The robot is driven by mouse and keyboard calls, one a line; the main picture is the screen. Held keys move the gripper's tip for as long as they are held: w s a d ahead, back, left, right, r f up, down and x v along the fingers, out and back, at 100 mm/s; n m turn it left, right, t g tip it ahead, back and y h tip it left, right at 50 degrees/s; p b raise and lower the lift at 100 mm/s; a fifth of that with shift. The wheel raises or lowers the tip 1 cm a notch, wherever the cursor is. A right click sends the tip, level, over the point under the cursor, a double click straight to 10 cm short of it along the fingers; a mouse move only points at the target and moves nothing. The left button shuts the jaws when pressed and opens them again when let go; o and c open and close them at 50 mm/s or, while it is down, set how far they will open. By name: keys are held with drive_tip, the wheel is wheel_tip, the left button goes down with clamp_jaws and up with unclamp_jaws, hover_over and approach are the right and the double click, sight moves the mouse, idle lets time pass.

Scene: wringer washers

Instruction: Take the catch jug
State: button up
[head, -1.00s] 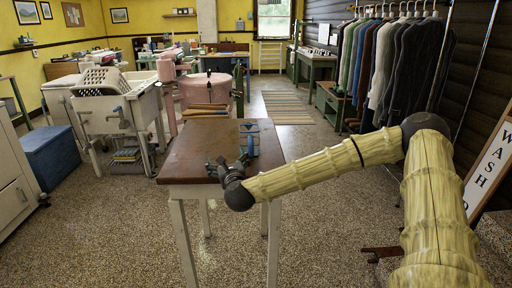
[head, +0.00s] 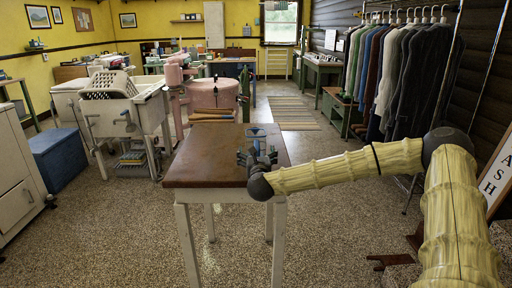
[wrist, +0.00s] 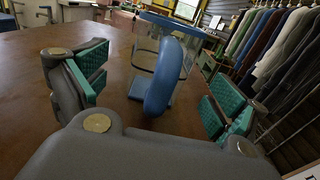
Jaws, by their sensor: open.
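The catch jug (wrist: 143,57) has a clear body, a blue rim and a thick blue handle. It stands upright on the brown table top (wrist: 40,120). In the wrist view its handle faces me, between the two green-padded fingers of my gripper (wrist: 158,92). The fingers are open, with a gap visible on each side of the handle. In the head view my gripper (head: 257,158) is at the near side of the jug (head: 257,133) and hides its lower part. The table top (head: 205,160) shows bare to the left.
A pink washer (head: 214,95) stands behind the table. White tubs with a white basket (head: 108,84) and a blue chest (head: 65,157) are at the left. Hanging clothes (head: 400,80) line the right. The floor beside the table is clear.

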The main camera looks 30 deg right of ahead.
drive_tip(key=shift+x, duration=2.15)
drive_tip(key=shift+s+d, duration=0.1)
drive_tip(key=shift+s, duration=0.05)
drive_tip(key=c, duration=1.4)
drive_tip(key=shift+o, duration=0.2)
drive_tip(key=shift+r, duration=0.1)
